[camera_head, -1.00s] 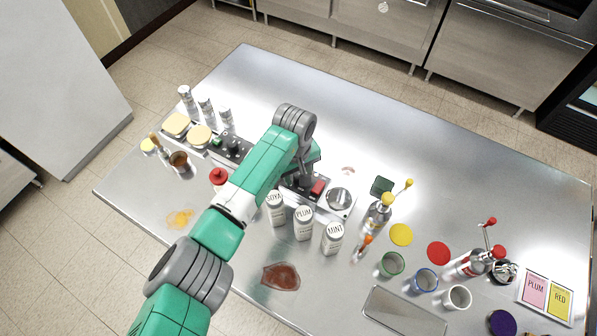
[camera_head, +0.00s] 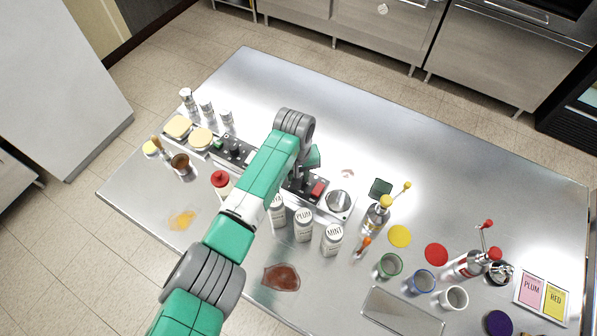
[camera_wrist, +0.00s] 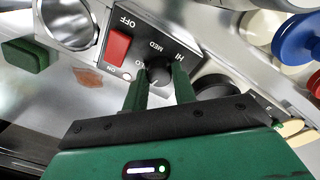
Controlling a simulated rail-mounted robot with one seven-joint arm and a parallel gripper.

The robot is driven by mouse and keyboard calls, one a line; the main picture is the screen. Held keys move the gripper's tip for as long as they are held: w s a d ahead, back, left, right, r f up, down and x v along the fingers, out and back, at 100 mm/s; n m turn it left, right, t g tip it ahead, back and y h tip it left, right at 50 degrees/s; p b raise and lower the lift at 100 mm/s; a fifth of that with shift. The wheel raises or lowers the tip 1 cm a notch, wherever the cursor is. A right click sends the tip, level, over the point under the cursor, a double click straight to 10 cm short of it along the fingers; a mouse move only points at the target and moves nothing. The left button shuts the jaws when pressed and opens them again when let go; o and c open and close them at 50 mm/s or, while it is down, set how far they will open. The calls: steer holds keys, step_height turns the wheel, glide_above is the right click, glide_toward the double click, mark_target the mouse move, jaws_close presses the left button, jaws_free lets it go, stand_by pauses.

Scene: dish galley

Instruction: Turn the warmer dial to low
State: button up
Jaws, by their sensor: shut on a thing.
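The warmer dial (camera_wrist: 159,74) is a dark round knob on a black panel (camera_wrist: 150,30) in the wrist view. White words OFF, MED and HI show on the panel, and a partly covered word ending in O sits by my left finger. My gripper (camera_wrist: 160,84) is shut on the dial, one green finger on each side. A small light mark shows on the knob, but its exact setting is hard to read. In the head view my arm hides the dial, while the panel's red switch (camera_head: 318,188) shows beside my gripper.
Labelled white bottles, including plum (camera_head: 303,226) and mint (camera_head: 332,240), stand close in front. A green block (camera_head: 380,188) lies to the right. The back of the steel table is clear.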

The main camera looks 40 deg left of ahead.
steer(key=m, duration=0.5)
steer(key=shift+m, duration=0.3)
steer(key=m, duration=0.5)
steer(key=shift+m+g, duration=0.3)
steer(key=o, duration=1)
steer(key=r, duration=0.8)
steer(key=shift+a+p, duration=0.25)
steer(key=shift+p, duration=0.15)
